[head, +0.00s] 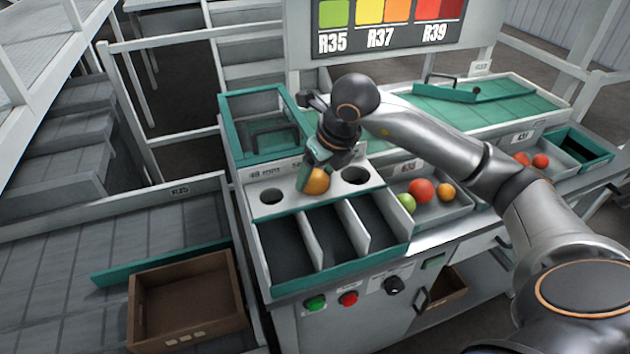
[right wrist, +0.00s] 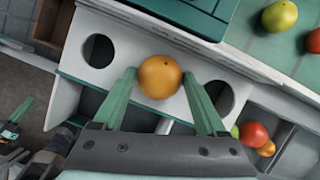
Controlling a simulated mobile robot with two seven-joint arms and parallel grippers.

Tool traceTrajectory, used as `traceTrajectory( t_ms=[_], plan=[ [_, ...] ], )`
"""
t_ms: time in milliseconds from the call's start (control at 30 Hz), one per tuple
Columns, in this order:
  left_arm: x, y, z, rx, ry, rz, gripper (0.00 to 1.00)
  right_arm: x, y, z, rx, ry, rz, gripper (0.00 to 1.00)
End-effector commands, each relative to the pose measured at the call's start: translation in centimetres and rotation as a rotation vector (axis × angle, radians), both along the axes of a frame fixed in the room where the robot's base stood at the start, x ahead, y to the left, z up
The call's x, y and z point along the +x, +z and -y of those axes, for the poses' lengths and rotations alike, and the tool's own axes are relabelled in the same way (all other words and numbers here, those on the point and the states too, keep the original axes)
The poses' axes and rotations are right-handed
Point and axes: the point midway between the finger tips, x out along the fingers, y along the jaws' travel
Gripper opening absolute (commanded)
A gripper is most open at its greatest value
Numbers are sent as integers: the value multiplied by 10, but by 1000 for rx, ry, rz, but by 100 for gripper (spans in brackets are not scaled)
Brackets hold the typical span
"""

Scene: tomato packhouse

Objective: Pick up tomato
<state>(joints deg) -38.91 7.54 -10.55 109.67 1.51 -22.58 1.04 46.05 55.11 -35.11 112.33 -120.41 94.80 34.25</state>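An orange tomato (head: 316,181) sits at the panel with round holes, between two open holes. In the right wrist view the orange tomato (right wrist: 160,77) lies between the green fingertips of my right gripper (right wrist: 160,80). The fingers are spread, with a narrow gap beside the tomato. In the head view my right gripper (head: 312,168) reaches down over the tomato from above and hides part of it. Part of what looks like my left gripper (right wrist: 12,130) shows at the lower left of the right wrist view; its opening is unclear. It is not in the head view.
The panel (head: 285,182) has open holes on both sides of the tomato. Empty dark compartments (head: 330,232) lie in front. A tray (head: 460,205) at right holds green, red and orange tomatoes. A teal-framed clear box (head: 262,125) stands behind. An empty brown crate (head: 188,305) is at left.

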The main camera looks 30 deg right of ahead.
Motion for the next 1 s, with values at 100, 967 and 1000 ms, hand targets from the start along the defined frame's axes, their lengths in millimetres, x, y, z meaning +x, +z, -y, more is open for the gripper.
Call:
traceTrajectory(
  t_ms=[100, 967, 1000],
  plan=[
    [0, 0, 0, 0, 0, 0, 0, 0, 0, 0, -1, 0, 0, 57],
    [0, -6, 0, -1, 1, 1, 0, -35, 75, 4, -5, 0, 9, 47],
    [0, -6, 0, -1, 1, 1, 0, -43, 86, 5, -4, 0, 10, 47]
  ],
)
